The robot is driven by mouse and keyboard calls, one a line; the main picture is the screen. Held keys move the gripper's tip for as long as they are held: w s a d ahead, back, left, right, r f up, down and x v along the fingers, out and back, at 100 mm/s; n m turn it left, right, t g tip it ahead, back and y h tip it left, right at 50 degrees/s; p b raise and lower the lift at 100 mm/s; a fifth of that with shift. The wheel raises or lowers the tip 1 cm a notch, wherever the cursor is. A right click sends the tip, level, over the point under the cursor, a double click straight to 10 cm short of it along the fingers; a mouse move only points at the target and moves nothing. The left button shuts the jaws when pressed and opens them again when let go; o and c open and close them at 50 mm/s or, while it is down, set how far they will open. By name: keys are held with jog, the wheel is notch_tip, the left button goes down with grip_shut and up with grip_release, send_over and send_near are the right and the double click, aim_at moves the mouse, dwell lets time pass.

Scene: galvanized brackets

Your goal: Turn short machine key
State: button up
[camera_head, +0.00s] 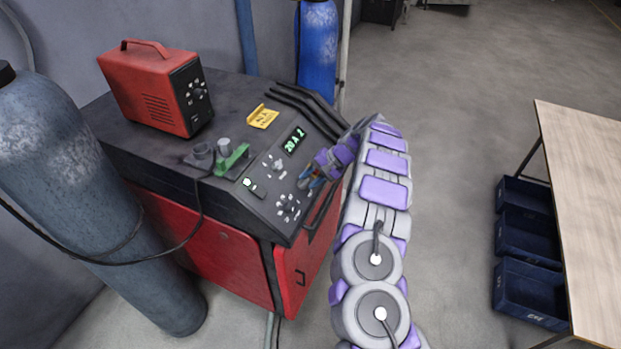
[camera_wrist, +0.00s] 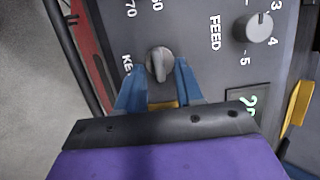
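The short machine key (camera_wrist: 159,64) is a small grey knob on the dark panel, beside a partly hidden label starting "KE". My gripper (camera_wrist: 156,78) is at the panel with its two blue fingers, one on each side of the key. The fingers are open, with a small gap to the key visible on both sides. In the head view my gripper (camera_head: 312,178) is at the right part of the sloped panel of the red and black machine (camera_head: 215,240). The key cannot be made out there.
A FEED dial (camera_wrist: 259,27) and a green-lit display (camera_head: 294,140) sit near the key. A red box (camera_head: 155,88) stands on top. A gas cylinder (camera_head: 90,200) is at left, a wooden table (camera_head: 585,190) at right.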

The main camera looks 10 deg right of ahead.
jog(key=p+v, duration=0.1)
jog(key=v, duration=1.6)
jog(key=shift+d, duration=0.2)
jog(key=shift+r, duration=0.1)
jog(key=s+a+r+n+g, duration=0.2)
jog(key=s+a+r, duration=0.6)
jog(key=a, duration=0.4)
jog(key=s+a+r+n+g+h+b, duration=0.1)
jog(key=s+a+r, duration=0.15)
jog(key=s, duration=0.35)
jog(key=s+a+r+n+h+b, duration=0.1)
jog(key=s+a+r+n, duration=0.15)
jog(key=s, duration=0.35)
jog(key=s+d+f+h, duration=0.1)
jog(key=s+f+h, duration=0.1)
jog(key=s, duration=0.8)
jog(key=s+d+f+h+b, duration=0.1)
jog(key=s+d+f+h, duration=0.1)
jog(key=s, duration=0.8)
jog(key=s+d+f+h+b, duration=0.1)
jog(key=s+f+h, duration=0.1)
jog(key=s, duration=0.9)
jog(key=shift+d+f+n+g, duration=0.25)
jog(key=shift+f+n+g, duration=0.1)
jog(key=shift+f, duration=0.35)
